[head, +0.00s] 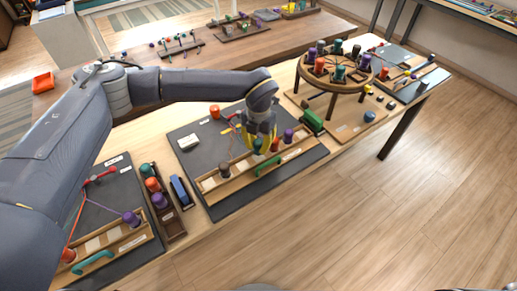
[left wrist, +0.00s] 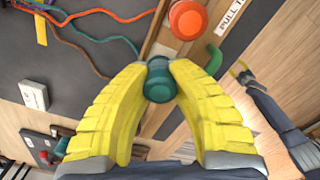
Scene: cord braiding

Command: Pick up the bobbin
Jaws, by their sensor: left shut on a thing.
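A teal bobbin (left wrist: 158,82) is between the yellow fingertips of my left gripper (left wrist: 152,78) in the left wrist view, and the fingers are shut on it. In the head view my left gripper (head: 260,132) points down over the wooden rack on the middle dark mat, and the teal bobbin (head: 257,146) shows at its fingertips. I cannot tell whether the bobbin is clear of the rack. An orange-red bobbin (left wrist: 187,19) stands close beside it in the left wrist view. My right gripper (left wrist: 241,72) shows small at the right of that view; its opening is unclear.
The rack (head: 209,184) also holds red and purple bobbins and has a green handle (head: 268,167). A white block (head: 188,142) and cords lie on the mat (head: 222,206). A round braiding stand (head: 335,70) with several bobbins is behind to the right.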

